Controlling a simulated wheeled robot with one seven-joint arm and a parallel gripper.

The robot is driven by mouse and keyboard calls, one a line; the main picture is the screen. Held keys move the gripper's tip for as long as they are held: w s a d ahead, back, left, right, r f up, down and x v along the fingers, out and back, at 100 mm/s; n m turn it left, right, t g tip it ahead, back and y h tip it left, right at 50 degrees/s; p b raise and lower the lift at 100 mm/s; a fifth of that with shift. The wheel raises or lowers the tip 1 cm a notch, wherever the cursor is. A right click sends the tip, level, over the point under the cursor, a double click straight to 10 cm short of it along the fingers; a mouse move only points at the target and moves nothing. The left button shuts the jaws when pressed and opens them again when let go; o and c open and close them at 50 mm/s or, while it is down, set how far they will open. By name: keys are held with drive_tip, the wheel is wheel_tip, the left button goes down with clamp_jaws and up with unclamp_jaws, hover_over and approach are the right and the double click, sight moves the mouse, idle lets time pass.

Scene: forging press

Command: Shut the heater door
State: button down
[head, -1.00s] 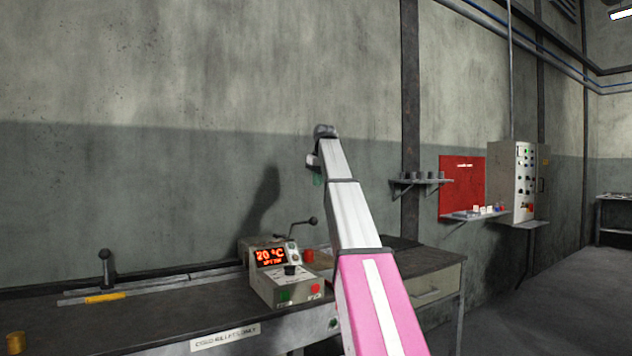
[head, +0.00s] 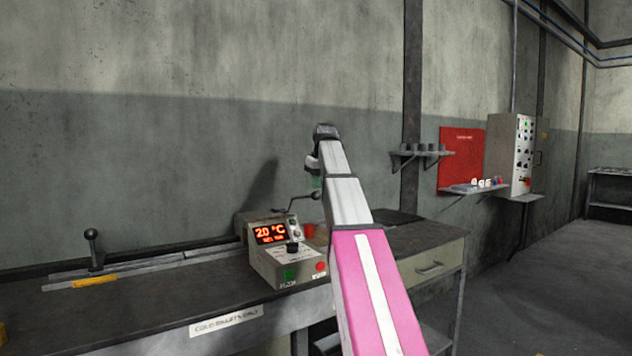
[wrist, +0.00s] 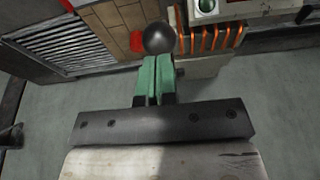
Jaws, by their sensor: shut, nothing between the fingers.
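The heater is most likely the grey box (head: 272,252) on the bench, with a lit orange display reading about 20 °C. A lever with a dark ball knob (head: 316,195) rises behind it. My gripper (head: 317,182) is above the box, close to that knob in the picture. In the wrist view my green fingers (wrist: 154,80) are shut and empty. A dark ball (wrist: 158,38) shows just beyond their tips; contact cannot be told. Brown tiles (wrist: 115,25) and orange coil-like bars (wrist: 210,38) lie beyond. I cannot make out the heater door or its position clearly.
The dark bench top (head: 160,300) extends left, with a rail, a second lever (head: 92,248) and a yellow piece (head: 95,282). A small red object (head: 309,231) stands beside the box. Wall shelf (head: 420,153) and control cabinet (head: 522,155) are at right.

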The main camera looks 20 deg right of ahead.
drive_tip(key=s+d+f+t+y, duration=0.1)
drive_tip(key=s+f+t, duration=0.2)
drive_tip(key=f, duration=0.5)
drive_tip(key=shift+s+f, duration=0.25)
